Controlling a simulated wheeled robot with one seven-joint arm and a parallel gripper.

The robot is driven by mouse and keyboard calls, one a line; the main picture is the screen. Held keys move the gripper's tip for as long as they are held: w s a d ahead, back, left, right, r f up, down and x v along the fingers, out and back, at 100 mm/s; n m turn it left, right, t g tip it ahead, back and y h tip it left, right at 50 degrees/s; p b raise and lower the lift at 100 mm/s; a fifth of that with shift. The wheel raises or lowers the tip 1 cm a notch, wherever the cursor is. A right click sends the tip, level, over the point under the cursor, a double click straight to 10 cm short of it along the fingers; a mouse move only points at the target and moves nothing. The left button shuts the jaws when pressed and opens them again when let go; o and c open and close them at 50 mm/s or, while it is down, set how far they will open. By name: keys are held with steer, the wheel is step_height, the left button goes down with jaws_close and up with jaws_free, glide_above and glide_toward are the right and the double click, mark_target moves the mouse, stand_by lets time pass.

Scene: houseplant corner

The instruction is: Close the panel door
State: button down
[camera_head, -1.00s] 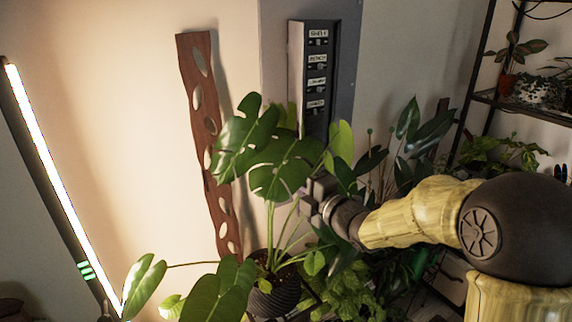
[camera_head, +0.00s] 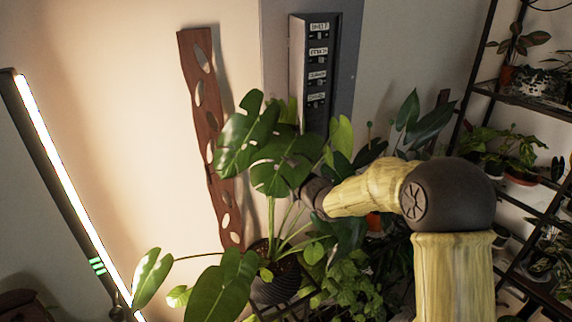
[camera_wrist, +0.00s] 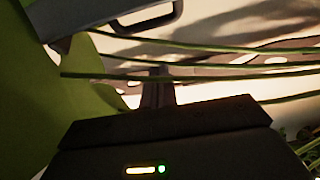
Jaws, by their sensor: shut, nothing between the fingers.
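A dark panel (camera_head: 318,80) with a column of labelled switches is on a grey backing on the wall in the head view. Its pale narrow side faces left, and leaves cover its lower end. I cannot tell where its door is or how far open it stands. My gripper (camera_wrist: 158,76) shows in the wrist view as dark fingers close together, with nothing between them. Green stems cross the view around them. In the head view the fingers are hidden behind monstera leaves, below the panel.
A monstera (camera_head: 270,165) in a dark ribbed pot (camera_head: 275,288) stands in front of the panel. A brown perforated board (camera_head: 208,140) leans on the wall to its left. A lit tube lamp (camera_head: 75,180) is far left. Plant shelves (camera_head: 515,98) are at right. A grey loop (camera_wrist: 145,20) tops the wrist view.

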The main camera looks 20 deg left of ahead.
steer(key=w+d+p, duration=0.2)
steer(key=w, duration=0.1)
steer(key=shift+d, duration=0.25)
steer(key=shift+d, duration=0.1)
